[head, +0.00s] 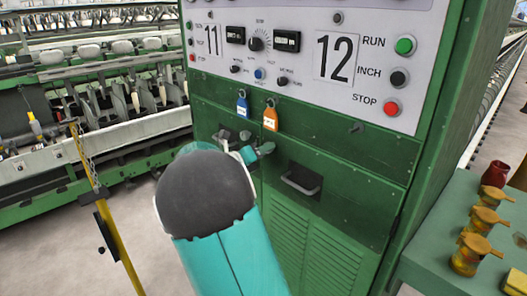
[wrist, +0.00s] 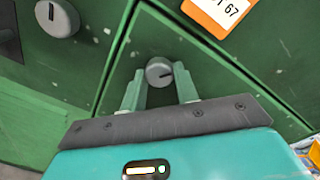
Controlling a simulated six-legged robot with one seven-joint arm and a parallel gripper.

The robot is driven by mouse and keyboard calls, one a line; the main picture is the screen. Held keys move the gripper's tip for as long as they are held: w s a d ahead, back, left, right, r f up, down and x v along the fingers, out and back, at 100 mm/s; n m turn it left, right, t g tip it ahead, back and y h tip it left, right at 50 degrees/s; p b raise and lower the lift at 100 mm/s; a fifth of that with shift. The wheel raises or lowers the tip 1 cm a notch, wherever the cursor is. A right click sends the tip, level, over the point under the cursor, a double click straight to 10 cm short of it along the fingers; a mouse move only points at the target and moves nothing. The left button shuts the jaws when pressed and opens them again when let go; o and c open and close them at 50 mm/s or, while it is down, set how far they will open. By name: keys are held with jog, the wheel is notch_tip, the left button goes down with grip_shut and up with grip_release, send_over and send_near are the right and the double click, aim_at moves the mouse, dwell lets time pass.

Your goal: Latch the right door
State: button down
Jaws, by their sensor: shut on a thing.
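The right door (head: 312,235) is a green vented panel with a recessed handle (head: 302,180) on the cabinet front, and looks closed. In the wrist view, a round grey latch knob (wrist: 159,70) sits on green metal just right of a panel seam. My gripper (wrist: 160,90) has one finger on each side of this knob and is shut on it. The knob's pointer mark looks roughly sideways in that view. In the head view my gripper (head: 256,151) is at the upper left corner of the right door, and my arm hides most of the left door.
Another grey knob (wrist: 57,18) is across the seam. An orange tag (head: 270,118) and a blue tag (head: 242,106) hang just above my gripper. A yellow post (head: 115,235) with a chain stands left. A green table (head: 430,240) with several brass pots stands right.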

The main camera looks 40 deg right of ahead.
jog(key=shift+n, duration=3.4)
jog(key=c, duration=1.1)
grip_release()
jog(key=shift+o, duration=0.2)
jog(key=a, duration=1.3)
jog(key=shift+s+a+r, duration=0.2)
jog(key=shift+a+r, duration=0.15)
jog(key=shift+a, duration=0.05)
